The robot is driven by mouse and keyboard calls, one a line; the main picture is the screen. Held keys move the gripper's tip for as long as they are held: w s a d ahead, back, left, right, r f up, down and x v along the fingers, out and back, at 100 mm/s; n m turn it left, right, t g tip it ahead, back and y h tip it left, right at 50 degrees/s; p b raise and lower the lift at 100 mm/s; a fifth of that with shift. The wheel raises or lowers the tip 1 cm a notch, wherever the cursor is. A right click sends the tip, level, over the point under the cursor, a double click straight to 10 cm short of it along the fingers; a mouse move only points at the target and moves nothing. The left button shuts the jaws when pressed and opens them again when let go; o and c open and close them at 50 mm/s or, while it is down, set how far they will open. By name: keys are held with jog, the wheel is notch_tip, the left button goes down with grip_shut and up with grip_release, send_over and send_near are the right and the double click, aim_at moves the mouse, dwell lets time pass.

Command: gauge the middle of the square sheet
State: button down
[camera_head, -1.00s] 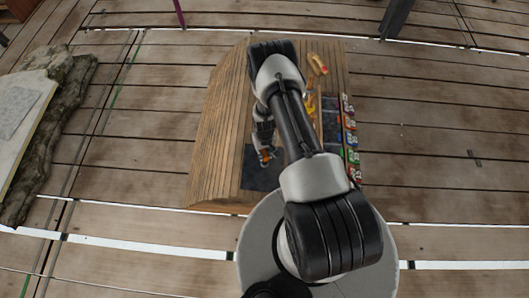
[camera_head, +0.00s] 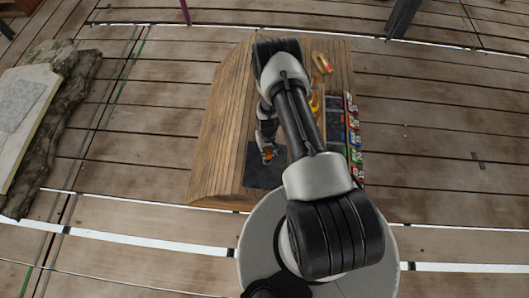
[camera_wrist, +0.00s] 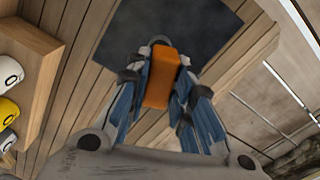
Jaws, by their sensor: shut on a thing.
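The square sheet is dark slate-grey and lies flat on the wooden table; it shows in the head view (camera_head: 258,176) and in the wrist view (camera_wrist: 205,30). My gripper (camera_wrist: 160,75) is shut on an orange block-shaped gauge (camera_wrist: 162,78), which also shows small in the head view (camera_head: 268,153). In the wrist view the gauge's far end overlaps the sheet, with a small round grey tip (camera_wrist: 158,40) beyond it. I cannot tell whether the tip touches the sheet. My arm hides part of the table.
A rack of several coloured, numbered items (camera_head: 354,140) stands along the table's right side, beside dark panels (camera_head: 335,120). An orange-yellow curved object (camera_head: 322,63) lies at the back. A stone slab (camera_head: 40,120) is at the far left. The table's left part is clear.

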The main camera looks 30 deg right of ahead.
jog(key=shift+f, duration=0.2)
jog(key=shift+f+b, duration=2.15)
jog(key=shift+b, duration=0.1)
jog(key=c, duration=1.3)
grip_release()
notch_tip(320, 180, up, 12)
jog(key=shift+r, duration=0.1)
